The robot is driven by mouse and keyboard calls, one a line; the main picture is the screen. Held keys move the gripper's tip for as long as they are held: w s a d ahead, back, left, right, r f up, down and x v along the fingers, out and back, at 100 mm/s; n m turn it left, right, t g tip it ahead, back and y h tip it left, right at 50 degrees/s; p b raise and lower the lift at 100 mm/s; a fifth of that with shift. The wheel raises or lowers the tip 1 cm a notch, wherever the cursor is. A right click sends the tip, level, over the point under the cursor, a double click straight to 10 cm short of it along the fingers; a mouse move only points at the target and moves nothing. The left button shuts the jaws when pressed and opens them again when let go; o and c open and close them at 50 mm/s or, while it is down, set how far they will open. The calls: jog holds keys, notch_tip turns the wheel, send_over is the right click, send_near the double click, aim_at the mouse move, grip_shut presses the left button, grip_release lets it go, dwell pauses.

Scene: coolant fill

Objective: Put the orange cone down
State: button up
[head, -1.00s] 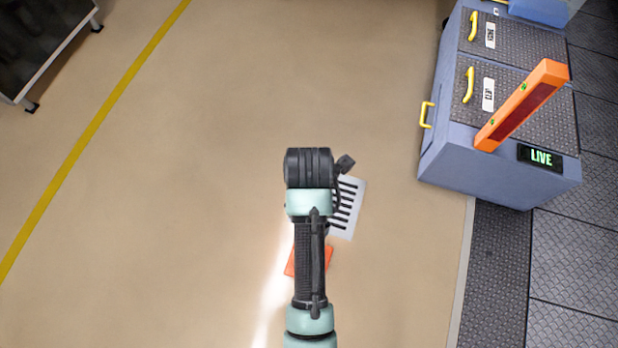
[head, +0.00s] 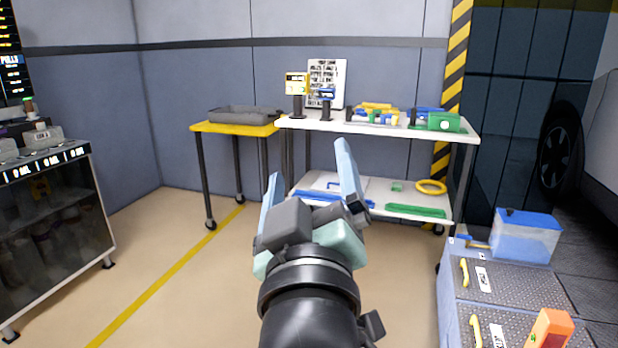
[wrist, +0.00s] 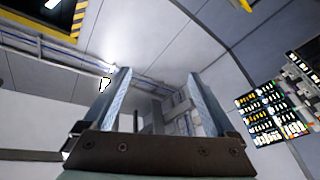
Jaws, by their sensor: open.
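My gripper (head: 309,170) is raised in the middle of the head view, its two pale blue fingers pointing up and spread apart. In the wrist view the gripper (wrist: 160,80) is open, with nothing between its fingers and only ceiling and wall beyond. The orange cone is not visible in either view now. The floor close to my base is out of the head view or behind my arm.
A two-shelf cart (head: 380,127) with tools and a yellow-topped table (head: 231,128) holding a grey tray (head: 243,114) stand at the back. A blue-grey cabinet (head: 450,312) with an orange bar (head: 551,328) is right. A glass-fronted cabinet (head: 48,225) is left. Floor (head: 200,295) between is clear.

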jog(key=s+r+m+t, duration=0.6)
jog(key=s+r, duration=0.6)
jog(key=r, duration=0.3)
jog(key=shift+r+t, duration=0.4)
